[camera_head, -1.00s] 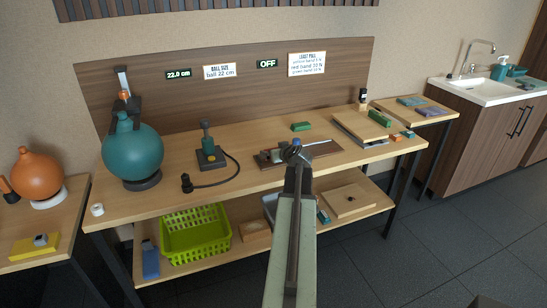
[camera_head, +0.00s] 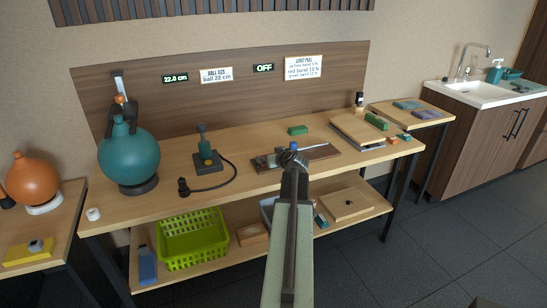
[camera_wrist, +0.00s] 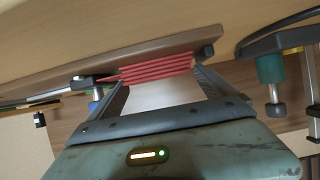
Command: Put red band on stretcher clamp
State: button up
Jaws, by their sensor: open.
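In the wrist view the red band (camera_wrist: 158,69) shows as several red strands along the brown stretcher board (camera_wrist: 60,77). Its left end narrows to a point beside the stretcher clamp (camera_wrist: 95,90), which has a blue knob. Whether it is hooked there I cannot tell. My gripper (camera_wrist: 155,82) is open, with one dark finger on each side of the band; contact is not clear. In the head view the stretcher board (camera_head: 322,152) lies on the workbench, and my arm hides the band and fingertips. A blue knob (camera_head: 293,145) shows above my arm's end.
A pump (camera_head: 206,155) with a black hose and a teal ball (camera_head: 130,158) stand to the left. A green block (camera_head: 298,130) lies behind the board. A wooden-topped device (camera_head: 358,127) stands right. A green basket (camera_head: 192,240) sits on the lower shelf.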

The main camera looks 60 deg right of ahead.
jog(key=shift+a, duration=0.1)
jog(key=r+p+v, duration=0.1)
jog(key=p+v, duration=0.5)
jog(key=v, duration=0.6)
jog(key=shift+r, duration=0.1)
